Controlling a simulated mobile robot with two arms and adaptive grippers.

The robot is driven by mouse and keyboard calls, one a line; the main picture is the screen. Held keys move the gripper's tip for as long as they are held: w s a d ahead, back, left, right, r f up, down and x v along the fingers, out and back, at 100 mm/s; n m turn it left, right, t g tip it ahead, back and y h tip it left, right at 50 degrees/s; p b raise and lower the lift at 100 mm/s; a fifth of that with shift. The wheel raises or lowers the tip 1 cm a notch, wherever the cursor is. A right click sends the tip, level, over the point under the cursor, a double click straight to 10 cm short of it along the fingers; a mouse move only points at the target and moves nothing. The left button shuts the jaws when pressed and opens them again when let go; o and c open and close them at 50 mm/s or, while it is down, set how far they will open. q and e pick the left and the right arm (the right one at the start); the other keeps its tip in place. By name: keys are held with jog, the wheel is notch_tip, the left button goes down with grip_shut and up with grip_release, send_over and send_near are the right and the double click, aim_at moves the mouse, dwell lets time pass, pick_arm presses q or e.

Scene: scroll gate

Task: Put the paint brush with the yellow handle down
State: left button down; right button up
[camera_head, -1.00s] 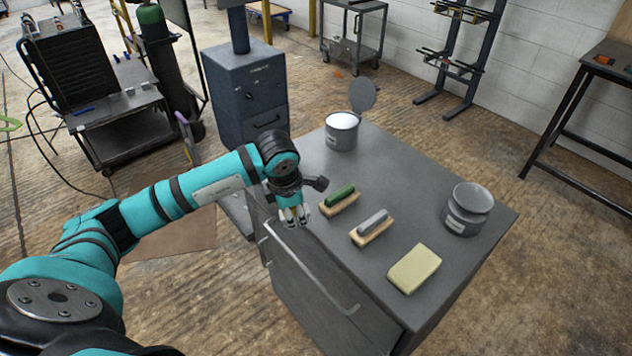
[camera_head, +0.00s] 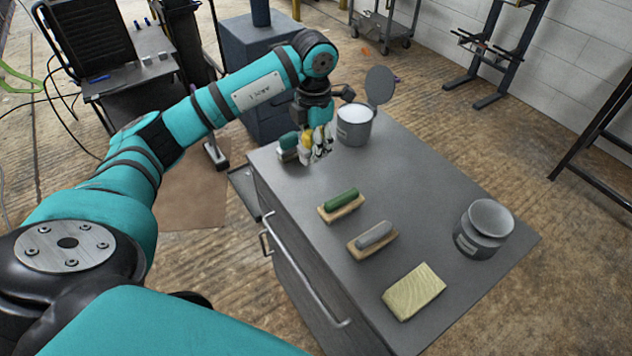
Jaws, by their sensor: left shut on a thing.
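My left gripper (camera_head: 318,152) is at the far left corner of the grey cabinet top (camera_head: 300,185), just left of the open paint can (camera_head: 355,122). It is shut on the paint brush with the yellow handle (camera_head: 306,139); only a small part of the handle shows between the fingers. The brush's bristles are hidden or too small to tell, and I cannot tell whether it touches the top. A dark green item (camera_head: 289,143) shows right beside the gripper on its left. My right gripper is not in view.
A green-backed brush (camera_head: 340,203), a grey-backed brush (camera_head: 373,238) and a pale yellow block (camera_head: 414,291) lie on the cabinet top. A grey can (camera_head: 484,229) stands at the right. A round lid (camera_head: 380,85) stands up behind the open can. The top's middle right is bare.

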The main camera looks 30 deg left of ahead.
aim_at(315, 184)
pick_arm(q)
notch_tip(315, 184, down, 3)
jog(key=shift+w+r+p, duration=0.15)
jog(key=shift+r+p, duration=0.05)
jog(key=shift+p, duration=0.1)
notch_tip(315, 184, down, 7)
jog(key=shift+r+p, duration=0.2)
jog(key=shift+p, duration=0.65)
jog(key=shift+w+f, duration=0.1)
jog(key=shift+f, duration=0.2)
jog(key=c, duration=1.1)
grip_release()
jog(key=shift+f, duration=0.1)
jog(key=shift+o, duration=0.2)
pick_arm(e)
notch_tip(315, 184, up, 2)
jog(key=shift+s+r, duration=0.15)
pick_arm(q)
jog(key=shift+f, duration=0.1)
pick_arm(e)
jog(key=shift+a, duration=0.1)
